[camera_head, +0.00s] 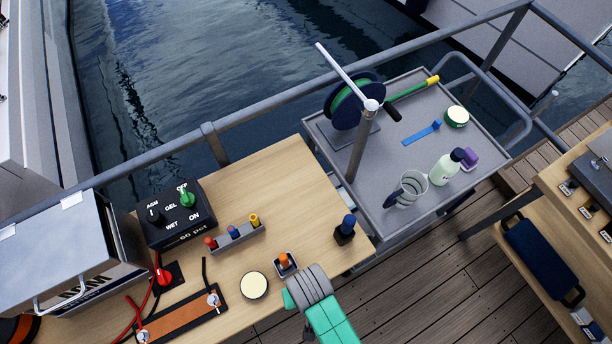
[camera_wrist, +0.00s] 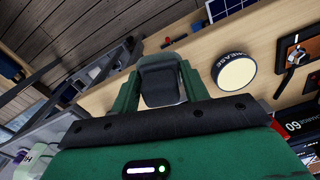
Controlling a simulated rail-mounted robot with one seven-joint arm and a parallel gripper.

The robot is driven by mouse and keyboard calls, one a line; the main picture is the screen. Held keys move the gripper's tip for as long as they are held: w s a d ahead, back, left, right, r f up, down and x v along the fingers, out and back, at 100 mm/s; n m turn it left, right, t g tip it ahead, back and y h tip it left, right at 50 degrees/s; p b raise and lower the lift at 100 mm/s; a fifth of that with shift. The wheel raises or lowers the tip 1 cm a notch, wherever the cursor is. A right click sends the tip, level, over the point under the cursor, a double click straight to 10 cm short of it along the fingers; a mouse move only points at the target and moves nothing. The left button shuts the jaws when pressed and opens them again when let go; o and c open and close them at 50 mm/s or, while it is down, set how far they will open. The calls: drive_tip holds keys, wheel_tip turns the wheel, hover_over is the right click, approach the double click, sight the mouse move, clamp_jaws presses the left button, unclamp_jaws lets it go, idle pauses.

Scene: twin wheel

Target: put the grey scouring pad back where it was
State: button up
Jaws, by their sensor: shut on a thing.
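In the wrist view, my green gripper (camera_wrist: 160,76) is shut on a dark grey block with rounded corners (camera_wrist: 162,82), which looks like the grey scouring pad. The block sits between the two fingers, with the wooden bench behind it. In the head view, my arm reaches in from the bottom, and its green end (camera_head: 289,299) is over the bench's front edge, right of the cream-lidded tin (camera_head: 254,285). The pad cannot be made out there. The pictures do not clearly mark its former place.
The grey tray (camera_head: 400,160) holds a hose reel (camera_head: 350,103), mug (camera_head: 412,187), bottle (camera_head: 446,167) and purple item (camera_head: 469,158).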

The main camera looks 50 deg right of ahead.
drive_tip(key=s+d+f+m, duration=0.1)
drive_tip(key=s+f+m, duration=0.1)
drive_tip(key=s, duration=0.4)
hover_over(315, 254)
drive_tip(key=shift+s+a+f, duration=0.15)
drive_tip(key=shift+a+f, duration=0.05)
drive_tip(key=shift+f, duration=0.6)
drive_tip(key=shift+w+d+f+b, duration=0.1)
drive_tip(key=shift+w+f+b, duration=0.05)
drive_tip(key=shift+f, duration=0.75)
drive_tip(key=shift+w+d+f+b, duration=0.1)
drive_tip(key=shift+f+b, duration=0.05)
drive_tip(key=shift+f, duration=0.75)
drive_tip(key=shift+f, duration=0.15)
drive_tip(key=o, duration=1)
wheel_tip(315, 254, up, 12)
drive_tip(key=shift+r+p, duration=0.2)
drive_tip(key=shift+p, duration=0.5)
